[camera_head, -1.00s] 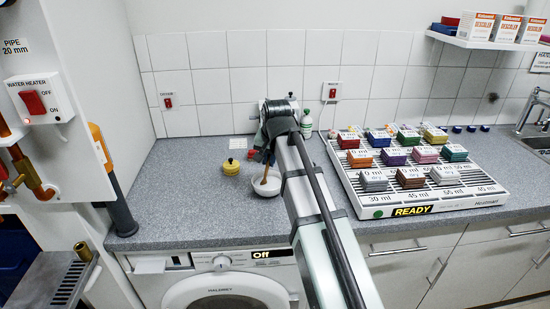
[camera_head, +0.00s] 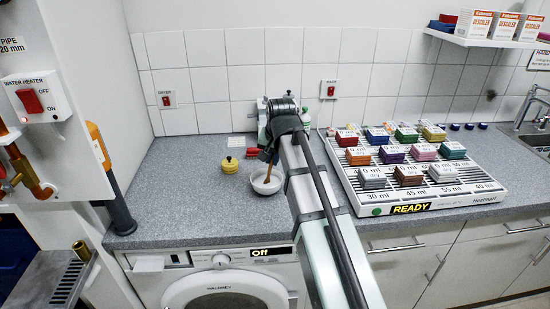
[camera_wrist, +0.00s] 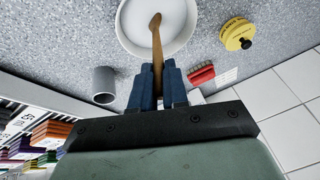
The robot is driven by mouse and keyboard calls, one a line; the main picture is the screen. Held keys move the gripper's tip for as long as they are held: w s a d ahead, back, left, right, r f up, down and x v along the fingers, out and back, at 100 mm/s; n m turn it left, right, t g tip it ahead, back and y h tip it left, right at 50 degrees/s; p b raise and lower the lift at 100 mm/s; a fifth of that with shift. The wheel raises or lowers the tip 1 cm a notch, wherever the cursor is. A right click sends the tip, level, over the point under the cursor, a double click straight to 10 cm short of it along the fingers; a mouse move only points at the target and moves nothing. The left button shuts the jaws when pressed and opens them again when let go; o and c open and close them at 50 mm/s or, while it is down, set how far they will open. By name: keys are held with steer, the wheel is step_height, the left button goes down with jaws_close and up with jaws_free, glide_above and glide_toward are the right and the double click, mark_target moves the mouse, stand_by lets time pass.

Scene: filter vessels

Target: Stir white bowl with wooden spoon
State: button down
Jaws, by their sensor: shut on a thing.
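The white bowl (camera_head: 262,187) stands on the grey worktop left of my arm. It also shows at the top of the wrist view (camera_wrist: 183,30). My gripper (camera_wrist: 158,80) is shut on the wooden spoon (camera_wrist: 157,42), between its blue fingers. The spoon's lower end is inside the bowl, and it stands tilted in the head view (camera_head: 268,172). Whether it touches the bowl's bottom I cannot tell. In the head view my arm hides part of the gripper.
A yellow lidded pot (camera_head: 230,165) and a red object (camera_head: 253,152) stand near the bowl. A grey cylinder (camera_wrist: 104,85) stands beside it. A white rack of coloured blocks (camera_head: 350,187) fills the worktop to the right. The worktop (camera_head: 180,190) left of the bowl is clear.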

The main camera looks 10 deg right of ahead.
steer(key=shift+r, duration=0.15)
steer(key=shift+r, duration=2.5)
steer(key=shift+r, duration=0.1)
steer(key=shift+r, duration=2.45)
